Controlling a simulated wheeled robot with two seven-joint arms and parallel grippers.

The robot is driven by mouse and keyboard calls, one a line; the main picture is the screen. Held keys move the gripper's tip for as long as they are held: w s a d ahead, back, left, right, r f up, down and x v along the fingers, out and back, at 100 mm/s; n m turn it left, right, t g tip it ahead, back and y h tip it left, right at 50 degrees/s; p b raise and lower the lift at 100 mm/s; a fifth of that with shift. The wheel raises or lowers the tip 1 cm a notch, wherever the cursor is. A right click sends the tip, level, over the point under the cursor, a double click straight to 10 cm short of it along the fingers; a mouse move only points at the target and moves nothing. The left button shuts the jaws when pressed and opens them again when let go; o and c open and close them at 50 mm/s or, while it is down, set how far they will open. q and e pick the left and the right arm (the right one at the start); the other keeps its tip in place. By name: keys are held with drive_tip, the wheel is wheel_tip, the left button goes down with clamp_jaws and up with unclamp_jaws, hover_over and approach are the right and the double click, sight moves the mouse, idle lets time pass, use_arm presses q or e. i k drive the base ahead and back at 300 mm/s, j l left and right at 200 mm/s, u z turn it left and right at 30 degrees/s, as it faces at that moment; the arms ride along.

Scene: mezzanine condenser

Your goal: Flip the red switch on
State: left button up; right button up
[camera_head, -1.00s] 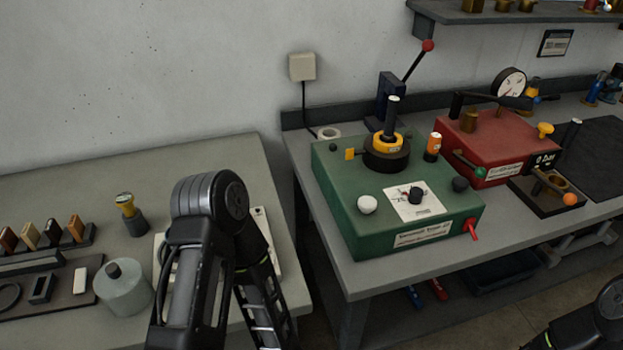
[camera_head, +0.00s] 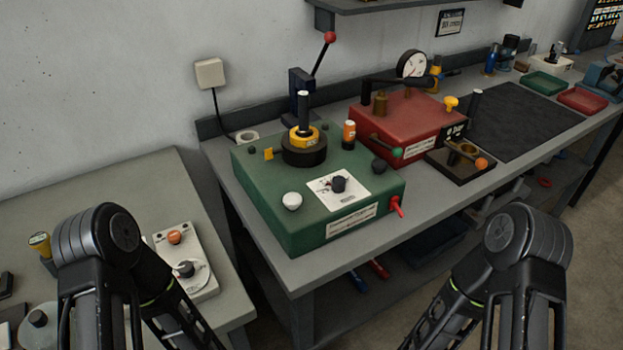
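A small red switch lever (camera_head: 396,206) sticks out from the lower right of the front of a green box-shaped machine (camera_head: 265,209). It points down and to the right. The machine stands on the right-hand grey bench. Its top carries a white knob, a black dial on a white plate (camera_head: 338,186) and a yellow-and-black fitting with a black post. My two arms show at the lower left and lower right, in front of the benches. Both grippers are below the picture's edge, so their fingers are hidden.
A red machine (camera_head: 408,122) with a gauge stands right of the green one. A small fixture with an orange knob (camera_head: 481,164) is in front of it. A dark mat (camera_head: 525,118) lies further right. A white control box (camera_head: 186,262) sits on the left bench (camera_head: 140,185).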

sight(395, 201)
drive_tip(key=i+l+u, duration=0.1)
drive_tip(key=l+u, duration=0.2)
drive_tip(key=l, duration=0.4)
drive_tip(key=l+u, duration=0.25)
drive_tip(key=l, duration=0.5)
drive_tip(key=l+u, duration=0.3)
drive_tip(key=l, duration=0.4)
drive_tip(key=k+l+u, duration=0.15)
drive_tip(key=l+u, duration=0.15)
drive_tip(key=l, duration=0.4)
